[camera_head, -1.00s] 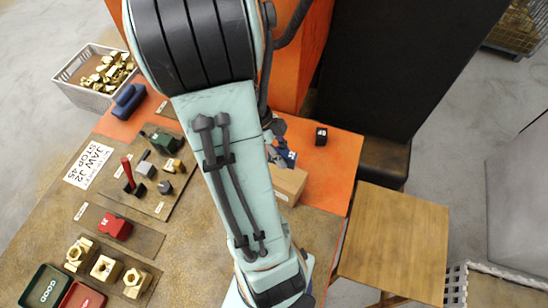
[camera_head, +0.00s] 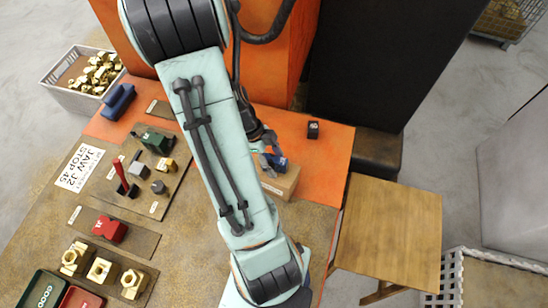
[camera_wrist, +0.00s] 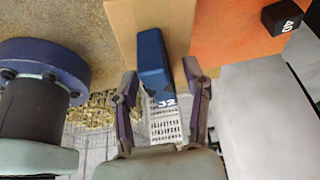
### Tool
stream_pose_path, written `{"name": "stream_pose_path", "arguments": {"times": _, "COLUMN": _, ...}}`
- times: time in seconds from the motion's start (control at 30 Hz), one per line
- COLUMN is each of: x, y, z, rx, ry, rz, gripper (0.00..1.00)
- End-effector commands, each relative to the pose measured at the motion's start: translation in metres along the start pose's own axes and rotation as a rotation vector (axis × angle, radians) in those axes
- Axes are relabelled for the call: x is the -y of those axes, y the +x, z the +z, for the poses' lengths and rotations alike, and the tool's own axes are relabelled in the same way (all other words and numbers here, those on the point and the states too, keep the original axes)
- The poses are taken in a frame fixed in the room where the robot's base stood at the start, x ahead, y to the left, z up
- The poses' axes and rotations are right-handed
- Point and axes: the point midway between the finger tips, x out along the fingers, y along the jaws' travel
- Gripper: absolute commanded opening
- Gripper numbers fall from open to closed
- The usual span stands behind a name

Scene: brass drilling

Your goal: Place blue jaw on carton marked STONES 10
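The blue jaw (camera_wrist: 152,57), marked J2 on its near end, shows in the wrist view against the tan top of the carton (camera_wrist: 121,22). In the head view the blue jaw (camera_head: 276,162) is over the carton (camera_head: 284,182) and appears to rest on it. My gripper (camera_wrist: 160,70) has its two fingers spread on either side of the jaw, with a gap visible at each side. In the head view my gripper (camera_head: 266,143) is partly hidden behind my arm. The carton's marking is not readable.
A black block marked 40 (camera_wrist: 283,16) stands on the orange area right of the carton. Another blue block (camera_head: 118,101) lies at the table's far left, near a crate of brass parts (camera_head: 52,75). A red jaw (camera_head: 110,229) and brass nuts are front left. A wooden side table (camera_head: 395,230) is clear.

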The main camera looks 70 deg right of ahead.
Motion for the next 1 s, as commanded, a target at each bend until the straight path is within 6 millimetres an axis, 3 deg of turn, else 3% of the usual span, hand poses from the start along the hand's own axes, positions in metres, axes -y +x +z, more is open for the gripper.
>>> {"name": "stream_pose_path", "arguments": {"times": 0.17, "x": 0.000, "y": -0.003, "z": -0.001, "rx": 0.001, "ry": 0.000, "rz": -0.001, "gripper": 0.47}}
{"name": "stream_pose_path", "arguments": {"times": 0.27, "x": 0.001, "y": -0.014, "z": 0.000, "rx": 0.003, "ry": -0.002, "rz": -0.004, "gripper": 0.47}}
{"name": "stream_pose_path", "arguments": {"times": 0.7, "x": 0.000, "y": -0.106, "z": 0.000, "rx": 0.003, "ry": -0.001, "rz": -0.004, "gripper": 0.47}}
{"name": "stream_pose_path", "arguments": {"times": 1.0, "x": 0.000, "y": -0.123, "z": -0.001, "rx": 0.000, "ry": -0.001, "rz": 0.001, "gripper": 0.47}}
